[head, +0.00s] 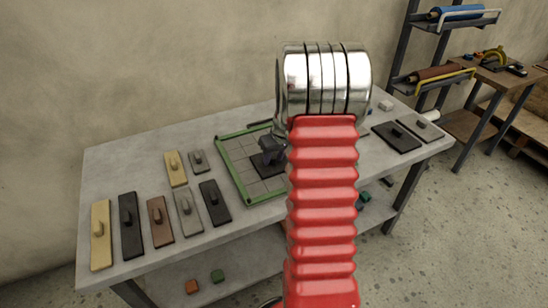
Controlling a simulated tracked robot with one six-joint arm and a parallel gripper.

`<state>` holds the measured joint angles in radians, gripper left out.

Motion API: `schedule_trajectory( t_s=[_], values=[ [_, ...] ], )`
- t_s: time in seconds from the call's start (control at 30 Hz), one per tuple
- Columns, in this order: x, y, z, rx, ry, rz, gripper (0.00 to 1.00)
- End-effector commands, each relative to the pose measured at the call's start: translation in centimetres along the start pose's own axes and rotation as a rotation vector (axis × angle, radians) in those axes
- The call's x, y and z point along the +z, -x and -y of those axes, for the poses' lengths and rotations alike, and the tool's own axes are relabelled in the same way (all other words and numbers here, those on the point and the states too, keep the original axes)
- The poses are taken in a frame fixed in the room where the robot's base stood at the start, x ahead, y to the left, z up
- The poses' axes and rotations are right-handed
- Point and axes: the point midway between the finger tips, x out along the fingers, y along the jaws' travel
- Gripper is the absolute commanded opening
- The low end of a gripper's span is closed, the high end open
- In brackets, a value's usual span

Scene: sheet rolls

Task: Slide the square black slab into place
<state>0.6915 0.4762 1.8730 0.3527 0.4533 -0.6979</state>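A black slab (262,166), square as far as it shows, is at the green-framed tray (229,165) with a grid of grey cells. My dark gripper (271,152) is right above this slab, at the place of its knob. My red and silver arm hides the right part of the tray and perhaps part of the slab. The fingertips are too small and dark to tell whether they are closed on the knob. I cannot tell whether the slab rests flat on the cells or is slightly above them.
Left of the tray lie several knobbed slabs: yellow (101,246), black (131,239), brown (160,233), grey (187,225) and smaller ones. Another black slab (393,139) and a grey slab (427,132) lie at the right end of the table (120,163). The wall stands behind.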

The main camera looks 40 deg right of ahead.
Motion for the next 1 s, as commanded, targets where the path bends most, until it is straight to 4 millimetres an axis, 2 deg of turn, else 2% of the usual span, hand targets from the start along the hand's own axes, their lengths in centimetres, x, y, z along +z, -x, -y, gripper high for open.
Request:
schedule_trajectory(
  t_s=[0.07, 0.47, 1.0],
  values=[
    [0.00, 0.01, -0.01, 0.000, 0.000, 0.000, 0.28],
    [0.00, 0.02, -0.01, 0.000, 0.000, 0.000, 0.00],
    [0.28, 0.17, 0.36, 0.000, 0.000, 0.000, 0.00]
  ],
)
